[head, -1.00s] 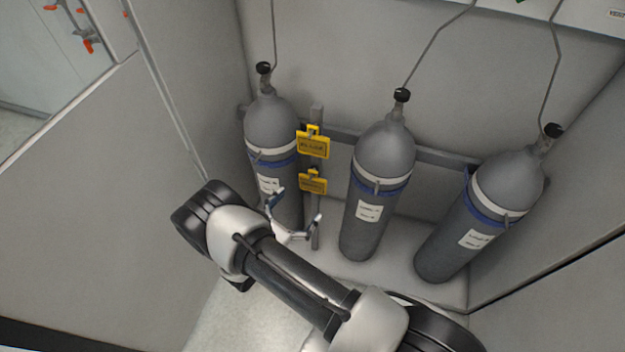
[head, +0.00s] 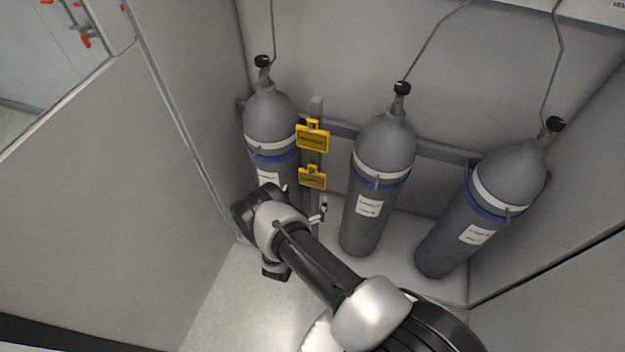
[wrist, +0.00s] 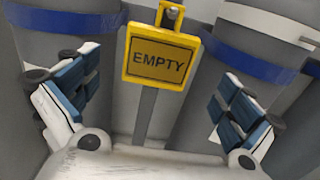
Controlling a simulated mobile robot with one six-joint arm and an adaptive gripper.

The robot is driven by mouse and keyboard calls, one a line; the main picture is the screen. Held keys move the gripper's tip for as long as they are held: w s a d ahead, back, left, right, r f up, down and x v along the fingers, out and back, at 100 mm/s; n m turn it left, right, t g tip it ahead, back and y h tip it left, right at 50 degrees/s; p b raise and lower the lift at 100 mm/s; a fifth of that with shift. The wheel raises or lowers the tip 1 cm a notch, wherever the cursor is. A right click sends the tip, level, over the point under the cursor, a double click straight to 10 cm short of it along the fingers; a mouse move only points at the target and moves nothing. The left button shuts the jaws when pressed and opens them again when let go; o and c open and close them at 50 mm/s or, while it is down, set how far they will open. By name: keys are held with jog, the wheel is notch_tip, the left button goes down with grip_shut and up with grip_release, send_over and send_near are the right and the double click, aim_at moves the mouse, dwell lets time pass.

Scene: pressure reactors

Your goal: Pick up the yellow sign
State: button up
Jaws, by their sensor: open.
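Two yellow signs hang one above the other on a grey post between the left and middle cylinders. The upper sign (head: 312,138) and the lower sign (head: 312,178) both show in the head view. In the wrist view one yellow sign (wrist: 160,58) reading "EMPTY" faces me, upright, near the top centre. My gripper (wrist: 158,100) is open and empty, with its fingers to the left and right below and beside this sign. In the head view my gripper (head: 304,205) is mostly hidden behind my arm, just below the lower sign.
Grey gas cylinders stand at left (head: 270,122), middle (head: 384,146) and right (head: 507,177), held by blue straps against a grey rail (head: 440,152). Walls close in the bay at both sides. The floor (head: 225,290) in front is clear.

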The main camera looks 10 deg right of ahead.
aim_at(312, 178)
jog(key=shift+b+x, duration=0.75)
jog(key=shift+x, duration=2.3)
jog(key=shift+r, duration=0.15)
jog(key=shift+c, duration=0.2)
jog(key=c, duration=0.9)
